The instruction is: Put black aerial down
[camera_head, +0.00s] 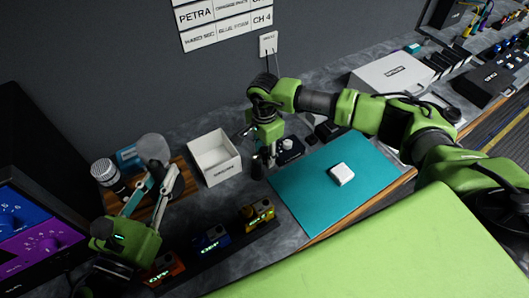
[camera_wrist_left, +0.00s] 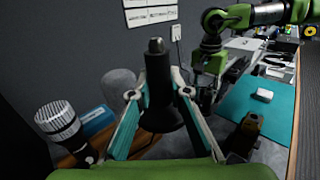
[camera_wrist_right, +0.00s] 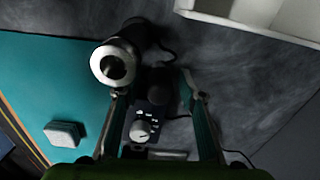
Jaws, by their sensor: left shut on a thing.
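The black aerial (camera_wrist_left: 157,85), a dark tapered piece with a wide base, stands upright between the fingers of my left gripper (camera_wrist_left: 160,98). That gripper is shut on it. In the head view my left gripper (camera_head: 157,178) is at the left, over the wooden board; the aerial is hard to make out there. My right gripper (camera_wrist_right: 157,96) is open, pointing down above a small black device with a silver knob (camera_wrist_right: 143,130). A dark upright piece (camera_wrist_right: 158,88) shows between its fingers, apparently not gripped. In the head view my right gripper (camera_head: 266,150) is left of the teal mat.
A white open box (camera_head: 214,158) stands between my grippers. A microphone (camera_head: 105,172) and a grey rounded piece (camera_head: 153,147) are at the left. Small lit boxes (camera_head: 257,213) line the front. The teal mat (camera_head: 310,200) holds one white block (camera_head: 342,174) and is otherwise mostly clear.

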